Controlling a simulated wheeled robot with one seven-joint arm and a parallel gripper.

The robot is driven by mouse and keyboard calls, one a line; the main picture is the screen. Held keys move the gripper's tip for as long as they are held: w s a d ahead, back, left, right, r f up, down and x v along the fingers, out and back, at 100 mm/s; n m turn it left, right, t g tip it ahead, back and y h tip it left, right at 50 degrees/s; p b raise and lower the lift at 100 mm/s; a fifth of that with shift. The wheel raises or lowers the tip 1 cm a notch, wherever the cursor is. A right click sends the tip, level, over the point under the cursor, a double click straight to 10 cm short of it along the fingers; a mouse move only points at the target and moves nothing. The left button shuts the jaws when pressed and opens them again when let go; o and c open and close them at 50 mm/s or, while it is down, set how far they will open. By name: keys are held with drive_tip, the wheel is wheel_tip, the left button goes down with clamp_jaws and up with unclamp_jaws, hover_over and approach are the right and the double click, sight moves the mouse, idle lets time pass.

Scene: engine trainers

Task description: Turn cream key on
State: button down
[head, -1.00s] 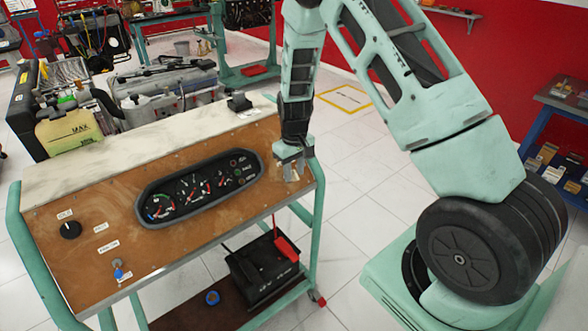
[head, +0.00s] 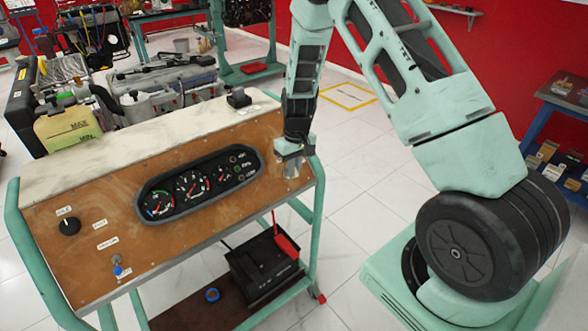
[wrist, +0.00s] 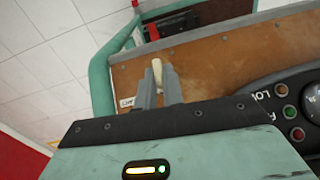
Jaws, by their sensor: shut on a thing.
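The cream key (wrist: 157,72) shows in the wrist view as a small pale, upright piece at the right end of the brown panel. My gripper (wrist: 160,84) is shut on it, with one grey finger on each side. In the head view my gripper (head: 291,168) is at the panel's right edge, and the key is too small and covered there to make out. A white label (wrist: 127,102) lies beside the fingers, partly hidden by them.
The brown panel (head: 105,207) carries a gauge cluster (head: 190,190) with coloured lamps, left of my gripper. A black knob (head: 70,226) and a blue-tipped switch (head: 117,270) are at its left end. A green frame rail (wrist: 104,70) runs close by my gripper.

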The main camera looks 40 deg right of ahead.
drive_tip(key=shift+d+f+m+y+b, duration=0.1)
drive_tip(key=shift+d+m+y+b, duration=0.05)
drive_tip(key=shift+m+y+b, duration=0.4)
drive_tip(key=shift+d+f+m+y+b, duration=0.1)
drive_tip(key=shift+d+m+y+b, duration=0.05)
drive_tip(key=shift+m+y+b, duration=0.35)
drive_tip(key=shift+d+m+t+y+b, duration=0.1)
drive_tip(key=shift+m+t+y+b, duration=0.4)
drive_tip(key=shift+m+y+b, duration=0.8)
drive_tip(key=shift+r, duration=0.1)
drive_tip(key=c, duration=1.5)
unclamp_jaws()
drive_tip(key=shift+d+r, duration=0.1)
drive_tip(key=v, duration=0.5)
drive_tip(key=b+v, duration=0.1)
drive_tip(key=v, duration=0.5)
drive_tip(key=b+v, duration=0.1)
drive_tip(key=v, duration=0.5)
drive_tip(key=shift+s+d, duration=0.25)
drive_tip(key=shift+d, duration=0.05)
